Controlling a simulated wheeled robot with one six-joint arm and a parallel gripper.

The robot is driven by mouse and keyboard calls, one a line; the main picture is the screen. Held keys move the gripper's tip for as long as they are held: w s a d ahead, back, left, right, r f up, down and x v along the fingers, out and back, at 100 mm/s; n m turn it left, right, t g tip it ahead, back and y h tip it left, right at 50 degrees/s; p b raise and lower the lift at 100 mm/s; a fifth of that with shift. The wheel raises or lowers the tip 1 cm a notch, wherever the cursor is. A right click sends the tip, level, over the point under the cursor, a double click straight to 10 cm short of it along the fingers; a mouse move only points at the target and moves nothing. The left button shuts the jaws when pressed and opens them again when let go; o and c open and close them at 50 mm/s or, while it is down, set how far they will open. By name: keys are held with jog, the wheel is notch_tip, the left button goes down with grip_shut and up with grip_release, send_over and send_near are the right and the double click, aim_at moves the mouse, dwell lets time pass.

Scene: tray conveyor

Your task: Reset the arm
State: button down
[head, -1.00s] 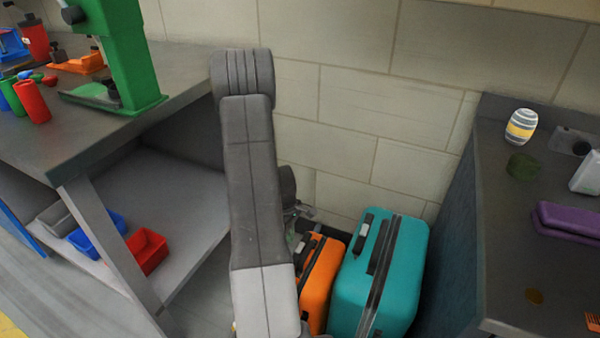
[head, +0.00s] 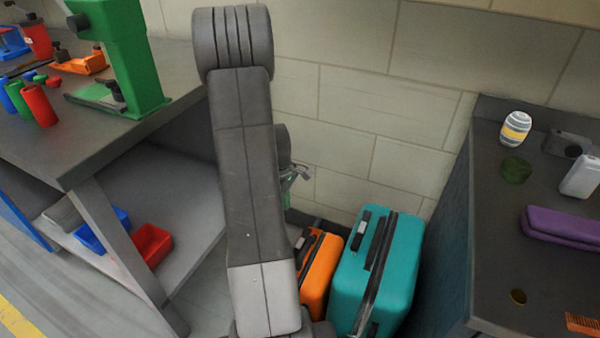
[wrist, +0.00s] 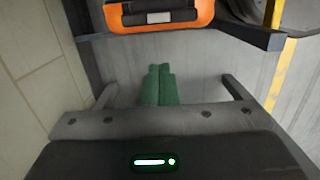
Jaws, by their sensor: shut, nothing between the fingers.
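My gripper (wrist: 159,84) shows in the wrist view as two green fingers side by side, shut with nothing between them. It points toward a grey floor, with a pale block wall along the left. In the head view my grey arm stands upright in the middle of the picture. Only a small part of the wrist and gripper shows at the arm's right side, in front of the wall and above the suitcases. The rest is hidden behind the arm.
An orange suitcase (head: 318,275) and a teal suitcase (head: 401,262) stand by the wall. A workbench (head: 62,150) with a green press (head: 128,60) is at left. A dark counter (head: 490,240) at right bears a purple case (head: 565,226) and a striped jar (head: 516,128).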

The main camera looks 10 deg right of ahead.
jog(key=shift+f, duration=0.15)
jog(key=b, duration=0.4)
send_near(300, 242)
notch_tip(300, 242, down, 6)
jog(key=w+a, duration=0.1)
jog(key=shift+a, duration=0.4)
jog(key=shift+w, duration=0.15)
notch_tip(300, 242, up, 14)
jog(key=a+p, duration=0.1)
jog(key=p, duration=0.4)
jog(key=d+f+b, duration=0.1)
jog(key=f+b, duration=0.1)
jog(key=f, duration=0.3)
jog(key=s+d+f+b, duration=0.1)
jog(key=f+b, duration=0.1)
jog(key=f, duration=0.3)
jog(key=d+f+b, duration=0.1)
jog(key=f+b, duration=0.1)
jog(key=f, duration=0.3)
jog(key=shift+s+d+f, duration=0.15)
jog(key=shift+s+d, duration=0.1)
jog(key=shift+s, duration=0.15)
notch_tip(300, 242, up, 23)
jog(key=p, duration=1.6)
